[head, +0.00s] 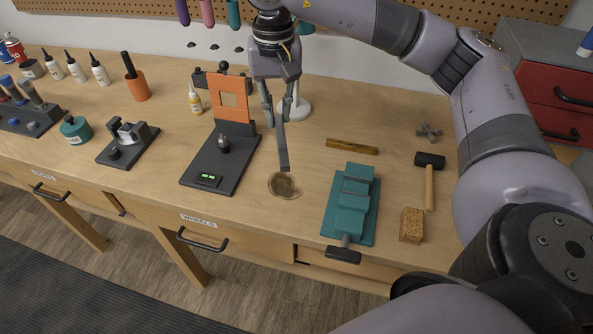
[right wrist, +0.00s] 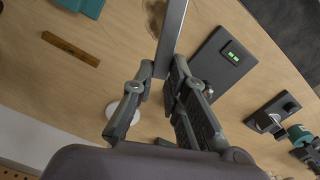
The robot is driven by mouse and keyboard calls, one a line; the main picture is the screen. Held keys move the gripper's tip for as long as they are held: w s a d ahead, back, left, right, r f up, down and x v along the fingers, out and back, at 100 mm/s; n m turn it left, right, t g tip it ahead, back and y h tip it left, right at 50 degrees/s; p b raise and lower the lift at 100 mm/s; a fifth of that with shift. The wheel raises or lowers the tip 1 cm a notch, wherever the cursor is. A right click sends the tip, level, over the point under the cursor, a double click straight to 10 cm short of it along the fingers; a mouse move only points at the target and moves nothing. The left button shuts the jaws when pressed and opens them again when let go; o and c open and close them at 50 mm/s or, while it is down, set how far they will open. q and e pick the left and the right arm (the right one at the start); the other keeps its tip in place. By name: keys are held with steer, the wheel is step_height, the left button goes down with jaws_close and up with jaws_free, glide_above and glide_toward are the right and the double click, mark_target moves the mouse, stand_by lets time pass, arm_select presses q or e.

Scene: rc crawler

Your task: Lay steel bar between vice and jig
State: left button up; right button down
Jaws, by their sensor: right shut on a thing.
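My right gripper (head: 277,118) is shut on a grey steel bar (head: 283,149) and holds it above the bench, pointing down toward the front. In the right wrist view the bar (right wrist: 172,30) runs up and away from between the fingers (right wrist: 161,76). The teal vice (head: 352,205) stands on the bench to the right of the bar. A dark base with an orange upright frame, seemingly the jig (head: 220,165), stands to the left. The bar hangs over the gap between them. My left gripper is in neither view.
A brown stain or puddle (head: 285,186) lies on the bench between the vice and the dark base. A wooden-brass strip (head: 352,147), a mallet (head: 429,180) and a cork-like block (head: 412,225) lie around the vice. A white round stand (head: 297,104) is behind the gripper.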

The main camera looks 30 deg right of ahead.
steer(key=w+d+r+m+b, duration=0.1)
steer(key=w+d+m+b, duration=0.1)
steer(key=w+d+m, duration=0.3)
glide_above(294, 158)
step_height(294, 158, down, 8)
steer(key=shift+n, duration=0.3)
step_height(294, 158, down, 6)
steer(key=shift+d+p, duration=0.1)
steer(key=shift+p, duration=0.75)
steer(key=shift+f, duration=0.3)
step_height(294, 158, down, 4)
steer(key=shift+r+p, duration=0.25)
steer(key=shift+p, duration=0.1)
steer(key=shift+f, duration=0.45)
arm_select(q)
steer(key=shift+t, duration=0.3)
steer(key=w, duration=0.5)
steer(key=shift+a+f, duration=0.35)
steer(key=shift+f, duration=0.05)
arm_select(e)
steer(key=c, duration=1.6)
jaws_free()
